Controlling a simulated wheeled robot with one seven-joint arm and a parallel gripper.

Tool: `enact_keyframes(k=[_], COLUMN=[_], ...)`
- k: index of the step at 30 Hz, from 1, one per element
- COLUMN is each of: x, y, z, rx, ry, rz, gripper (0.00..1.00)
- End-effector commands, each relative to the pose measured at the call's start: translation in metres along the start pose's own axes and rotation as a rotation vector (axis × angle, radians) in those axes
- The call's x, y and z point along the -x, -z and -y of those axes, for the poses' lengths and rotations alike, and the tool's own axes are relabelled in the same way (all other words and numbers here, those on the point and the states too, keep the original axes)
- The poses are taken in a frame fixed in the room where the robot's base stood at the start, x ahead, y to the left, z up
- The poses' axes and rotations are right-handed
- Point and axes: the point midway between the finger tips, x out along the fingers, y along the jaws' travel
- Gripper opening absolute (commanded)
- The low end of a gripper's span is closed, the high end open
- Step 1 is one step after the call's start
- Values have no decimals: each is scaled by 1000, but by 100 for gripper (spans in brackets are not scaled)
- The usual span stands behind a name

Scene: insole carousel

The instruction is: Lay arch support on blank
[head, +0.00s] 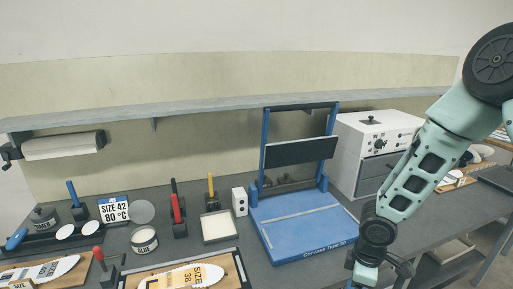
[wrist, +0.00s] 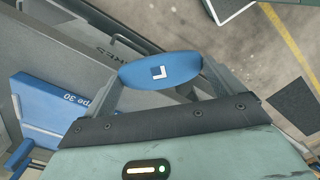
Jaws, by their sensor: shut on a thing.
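A blue oval arch support (wrist: 138,73) with a white L-shaped mark is held between the two fingers of my gripper (wrist: 162,72) in the wrist view. The gripper is shut on its two ends and holds it above the floor and bench edge. In the head view my wrist is at the lower right, and the fingers are cut off by the bottom edge. A white blank (head: 170,282) with an orange "SIZE 38" label lies on a wooden board at the bottom. Another white blank (head: 66,265) lies on a board at the far left. Both are well left of my arm.
A blue press (head: 303,231) stands on the dark bench between the blanks and my arm. A white oven (head: 374,143) stands behind my arm. A glue tin (head: 144,240), upright handled tools (head: 179,215) and a "SIZE 42" sign (head: 114,209) stand at the left.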

Motion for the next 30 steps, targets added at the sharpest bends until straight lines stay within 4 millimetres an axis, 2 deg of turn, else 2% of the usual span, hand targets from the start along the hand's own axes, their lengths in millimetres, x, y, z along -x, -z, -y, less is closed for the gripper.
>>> enact_keyframes(k=[1, 6, 12, 15, 21, 30], x=[-14, -43, -65, -71, -74, -74], y=[-7, -31, -53, -59, -64, -64], z=[-4, -18, -30, -33, -35, -35], rx=[-103, -523, -911, -1032, -1127, -1127], ry=[1, -1, -6, -8, -11, -11], rz=[3, 1, -2, -3, -6, -6], gripper=[69, 69, 69, 69, 69, 69])
